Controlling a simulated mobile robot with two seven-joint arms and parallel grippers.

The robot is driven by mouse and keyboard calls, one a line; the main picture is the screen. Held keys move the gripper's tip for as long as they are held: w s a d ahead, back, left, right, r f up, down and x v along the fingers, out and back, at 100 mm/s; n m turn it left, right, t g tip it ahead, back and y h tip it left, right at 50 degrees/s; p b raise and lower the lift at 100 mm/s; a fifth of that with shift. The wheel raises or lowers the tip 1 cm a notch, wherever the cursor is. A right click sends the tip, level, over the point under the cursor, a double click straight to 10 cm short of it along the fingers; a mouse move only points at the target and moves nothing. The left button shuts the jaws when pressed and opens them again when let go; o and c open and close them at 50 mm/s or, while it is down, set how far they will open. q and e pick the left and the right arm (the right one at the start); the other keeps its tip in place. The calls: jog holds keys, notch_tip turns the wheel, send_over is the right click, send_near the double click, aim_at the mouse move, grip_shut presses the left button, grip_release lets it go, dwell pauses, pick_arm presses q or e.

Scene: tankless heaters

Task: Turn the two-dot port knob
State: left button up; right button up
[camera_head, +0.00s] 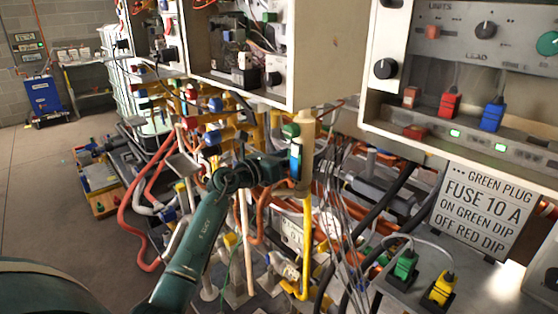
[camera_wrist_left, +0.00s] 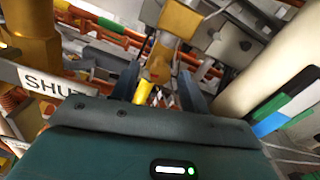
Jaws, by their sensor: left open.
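My left gripper (camera_head: 283,163) reaches in among the pipes below the cabinets, beside a tan upright pipe (camera_head: 306,135). In the left wrist view its two dark fingers (camera_wrist_left: 160,82) are apart. A brass fitting with a small red mark (camera_wrist_left: 160,58) and a yellow pipe (camera_wrist_left: 143,92) show beyond and between them; I cannot tell whether they touch. I cannot make out a two-dot mark on any knob. A black knob (camera_head: 385,68) and a grey knob (camera_head: 485,30) are on the right cabinet. My right gripper is out of view.
A sign (camera_head: 484,212) with three dots hangs below the right cabinet. Green (camera_head: 405,265) and yellow (camera_head: 441,288) plugs stand below it.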

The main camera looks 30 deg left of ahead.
pick_arm(q)
jog(key=b+v, duration=0.1)
jog(key=v, duration=1.2)
jog(key=shift+b, duration=0.35)
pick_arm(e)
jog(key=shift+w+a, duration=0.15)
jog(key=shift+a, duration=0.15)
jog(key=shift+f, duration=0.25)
